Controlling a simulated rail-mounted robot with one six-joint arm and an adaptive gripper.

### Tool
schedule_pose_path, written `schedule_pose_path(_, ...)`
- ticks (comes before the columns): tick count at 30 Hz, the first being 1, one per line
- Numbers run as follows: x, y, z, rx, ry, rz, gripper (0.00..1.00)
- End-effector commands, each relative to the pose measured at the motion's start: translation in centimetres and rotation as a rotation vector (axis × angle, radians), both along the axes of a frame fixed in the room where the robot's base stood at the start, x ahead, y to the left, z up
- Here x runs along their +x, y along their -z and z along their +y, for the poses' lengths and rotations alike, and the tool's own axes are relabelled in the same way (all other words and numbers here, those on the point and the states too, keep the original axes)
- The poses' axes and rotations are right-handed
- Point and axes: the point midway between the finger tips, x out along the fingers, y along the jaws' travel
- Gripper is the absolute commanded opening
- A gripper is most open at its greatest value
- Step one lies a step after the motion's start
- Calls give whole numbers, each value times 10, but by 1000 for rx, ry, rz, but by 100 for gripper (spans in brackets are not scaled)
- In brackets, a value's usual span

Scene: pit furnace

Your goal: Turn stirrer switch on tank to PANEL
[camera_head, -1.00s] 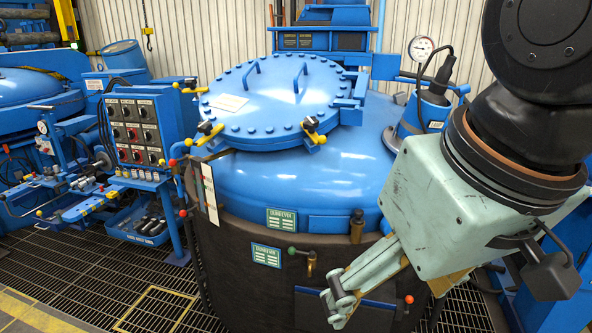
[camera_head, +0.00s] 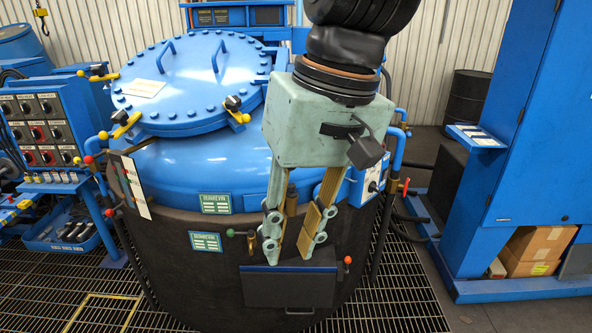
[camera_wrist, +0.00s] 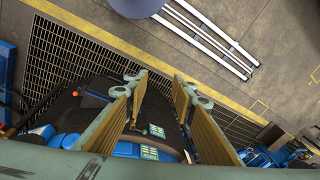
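The blue tank (camera_head: 190,165) with a dark lower wall (camera_head: 180,260) stands left of centre in the head view. A small blue box with a pale face (camera_head: 371,184) sits on its right side, just right of my gripper. It may carry the stirrer switch, but its markings are too small to read. My gripper (camera_head: 288,245) hangs pointing down in front of the tank, its two fingers apart and nothing between them. In the wrist view the open fingers (camera_wrist: 162,85) show above the dark tank wall and green plates (camera_wrist: 152,140).
A control panel with several knobs (camera_head: 38,130) stands at the left. A tall blue cabinet (camera_head: 530,120) stands at the right. A red-tipped lever (camera_head: 347,262) and a green-knobbed valve (camera_head: 240,234) stick out near my fingers. Grating (camera_head: 400,295) lies clear in front.

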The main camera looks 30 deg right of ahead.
Motion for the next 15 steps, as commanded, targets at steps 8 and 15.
schedule_pose_path(8,27,2,-1,89,61,73,24)
schedule_pose_path(15,52,5,-4,171,116,126,24)
